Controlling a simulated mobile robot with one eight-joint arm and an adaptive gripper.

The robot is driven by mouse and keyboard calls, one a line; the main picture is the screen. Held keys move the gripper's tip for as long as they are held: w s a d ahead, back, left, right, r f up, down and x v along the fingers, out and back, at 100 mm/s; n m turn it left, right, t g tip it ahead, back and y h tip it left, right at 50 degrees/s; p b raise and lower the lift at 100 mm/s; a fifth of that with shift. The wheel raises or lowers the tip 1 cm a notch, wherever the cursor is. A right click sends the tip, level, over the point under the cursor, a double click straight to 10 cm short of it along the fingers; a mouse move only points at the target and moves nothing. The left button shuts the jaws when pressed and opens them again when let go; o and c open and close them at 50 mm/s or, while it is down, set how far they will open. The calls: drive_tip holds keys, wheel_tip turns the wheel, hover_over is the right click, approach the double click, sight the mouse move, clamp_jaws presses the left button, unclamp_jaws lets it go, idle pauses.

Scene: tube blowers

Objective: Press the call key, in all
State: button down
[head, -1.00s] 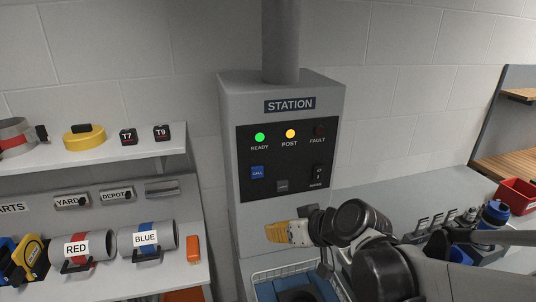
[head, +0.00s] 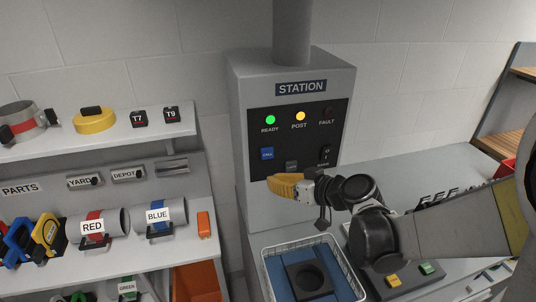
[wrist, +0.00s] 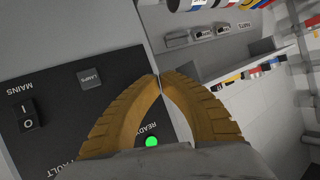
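The blue call key (head: 267,153) is on the left of the black panel (head: 290,178) of the grey station box (head: 341,95). In the wrist view the fingertips of my gripper (wrist: 160,78) meet; the call key does not show there and is probably behind a finger.
The grey LAMPS key (wrist: 90,77) is right of the call key, and the MAINS rocker switch (wrist: 27,115) is farther right. A wire basket (head: 262,262) stands below the station. Shelves with labelled tubes are at left; a bench is at right.

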sight(267, 154)
drive_tip(key=shift+w+a, duration=0.4)
drive_tip(key=shift+w, duration=0.9)
drive_tip(key=shift+w+a, duration=0.35)
drive_tip(key=shift+w, duration=1)
drive_tip(key=shift+w+a, duration=0.4)
drive_tip(key=shift+w, duration=0.9)
drive_tip(key=shift+w, duration=0.1)
drive_tip(key=shift+w+a, duration=0.1)
drive_tip(key=shift+w, duration=0.25)
